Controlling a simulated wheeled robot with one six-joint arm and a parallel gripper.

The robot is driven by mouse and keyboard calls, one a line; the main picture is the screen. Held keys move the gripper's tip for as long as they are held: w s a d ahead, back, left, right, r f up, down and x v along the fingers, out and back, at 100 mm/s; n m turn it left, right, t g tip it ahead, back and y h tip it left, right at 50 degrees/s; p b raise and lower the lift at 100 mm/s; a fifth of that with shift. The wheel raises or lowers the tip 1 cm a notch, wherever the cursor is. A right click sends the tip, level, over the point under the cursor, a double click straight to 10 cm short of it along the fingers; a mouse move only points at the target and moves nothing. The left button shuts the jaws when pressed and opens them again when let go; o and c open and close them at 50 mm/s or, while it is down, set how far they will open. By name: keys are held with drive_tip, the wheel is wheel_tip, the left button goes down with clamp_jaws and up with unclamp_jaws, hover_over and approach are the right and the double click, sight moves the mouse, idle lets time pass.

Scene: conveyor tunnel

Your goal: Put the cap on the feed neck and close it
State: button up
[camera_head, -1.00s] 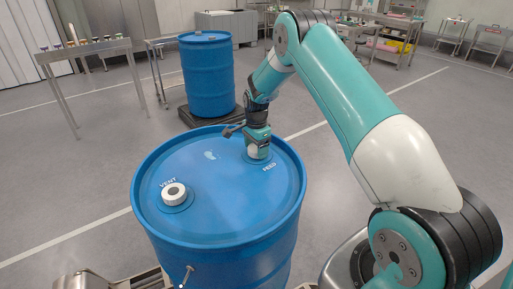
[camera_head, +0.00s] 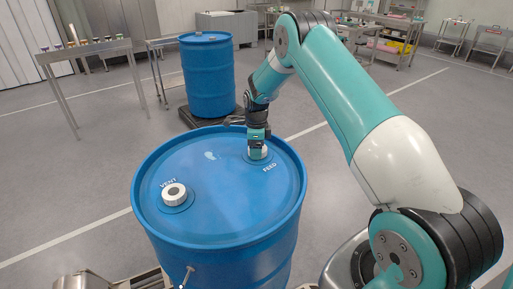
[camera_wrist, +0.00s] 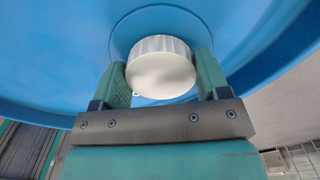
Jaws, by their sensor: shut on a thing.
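The blue drum (camera_head: 222,222) stands in front of me with two openings on its lid, marked VENT and FEED. My gripper (camera_head: 257,154) points down over the FEED spot at the right of the lid. In the wrist view my gripper (camera_wrist: 163,78) is shut on the white ribbed cap (camera_wrist: 161,68), one green finger at each side. The cap sits over the feed spot; the neck under it is hidden, so I cannot tell how far down it is. In the head view the cap (camera_head: 260,152) is partly hidden by the fingers.
A second blue drum (camera_head: 208,80) stands on a dark low platform (camera_head: 190,117) behind. A metal table (camera_head: 85,50) with small jars is at the back left. Benches and carts line the back right. The floor around the drum is mostly clear.

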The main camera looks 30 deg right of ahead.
drive_tip(key=shift+s+d, duration=0.15)
drive_tip(key=shift+d, duration=0.1)
drive_tip(key=m, duration=0.5)
drive_tip(key=shift+f, duration=0.1)
drive_tip(key=shift+d+m, duration=0.1)
drive_tip(key=shift+m, duration=0.2)
drive_tip(key=o, duration=1.2)
drive_tip(key=shift+w+r, duration=0.2)
drive_tip(key=shift+r, duration=0.35)
wheel_tip(320, 180, up, 16)
drive_tip(key=b, duration=0.2)
drive_tip(key=shift+r+b, duration=0.25)
drive_tip(key=shift+b, duration=0.05)
